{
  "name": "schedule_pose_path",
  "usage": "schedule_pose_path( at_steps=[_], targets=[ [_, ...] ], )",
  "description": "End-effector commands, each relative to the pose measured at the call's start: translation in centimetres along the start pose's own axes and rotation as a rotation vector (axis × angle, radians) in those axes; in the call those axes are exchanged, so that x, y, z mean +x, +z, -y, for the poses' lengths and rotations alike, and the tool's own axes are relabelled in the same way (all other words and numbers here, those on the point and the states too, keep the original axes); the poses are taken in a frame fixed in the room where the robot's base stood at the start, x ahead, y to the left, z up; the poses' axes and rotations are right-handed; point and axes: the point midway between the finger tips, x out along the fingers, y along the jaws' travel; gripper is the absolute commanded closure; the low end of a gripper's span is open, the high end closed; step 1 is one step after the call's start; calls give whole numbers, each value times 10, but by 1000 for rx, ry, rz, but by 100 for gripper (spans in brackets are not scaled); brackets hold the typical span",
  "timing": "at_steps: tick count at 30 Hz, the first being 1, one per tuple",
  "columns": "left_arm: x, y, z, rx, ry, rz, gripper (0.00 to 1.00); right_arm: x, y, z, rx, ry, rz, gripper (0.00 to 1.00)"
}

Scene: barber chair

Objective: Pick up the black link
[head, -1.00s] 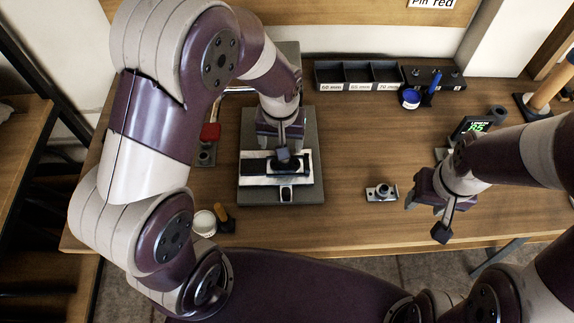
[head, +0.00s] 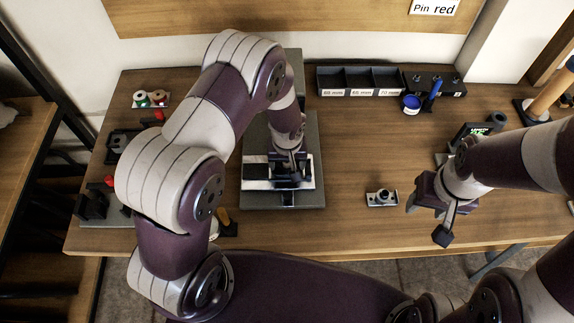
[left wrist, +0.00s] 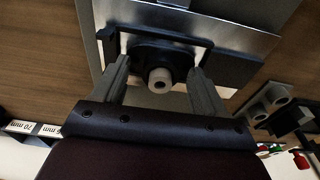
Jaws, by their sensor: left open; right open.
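The black link (head: 291,184) lies on a silver block (head: 256,184) on the grey base plate (head: 262,204), partly hidden by my left gripper. In the left wrist view the black part (left wrist: 150,53) shows with a pale round bushing (left wrist: 160,78) in front of it. My left gripper (head: 289,166) is open and low over the block. Its fingers, also in the left wrist view (left wrist: 160,84), stand on either side of the bushing, with gaps. Contact cannot be told. My right gripper (head: 427,216) is open and empty over the table's right front.
A small metal bracket (head: 381,198) sits on the table between the base plate and my right gripper. A labelled black bin (head: 360,81) and a blue-topped pot (head: 411,104) stand at the back. Black fixtures (head: 92,205) stand at the left. The table between is clear.

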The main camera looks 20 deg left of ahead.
Motion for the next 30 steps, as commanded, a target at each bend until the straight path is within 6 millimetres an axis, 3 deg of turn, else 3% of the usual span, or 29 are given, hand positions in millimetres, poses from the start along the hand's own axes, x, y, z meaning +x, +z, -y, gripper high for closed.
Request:
schedule_pose_path(
  at_steps=[3, 9, 20, 30],
  targets=[
    [0, 0, 0, 0, 0, 0, 31, 0, 0, 0, 0, 0, 0, 49],
    [0, 0, 0, 0, 0, 0, 93, 0, 0, 0, 0, 0, 0, 49],
    [-5, -1, 0, 1, 0, -1, 93, 1, 0, 0, 0, 0, 0, 49],
    [-38, -5, 0, 0, 1, -2, 93, 7, 1, 0, 0, 0, 0, 49]
  ],
)
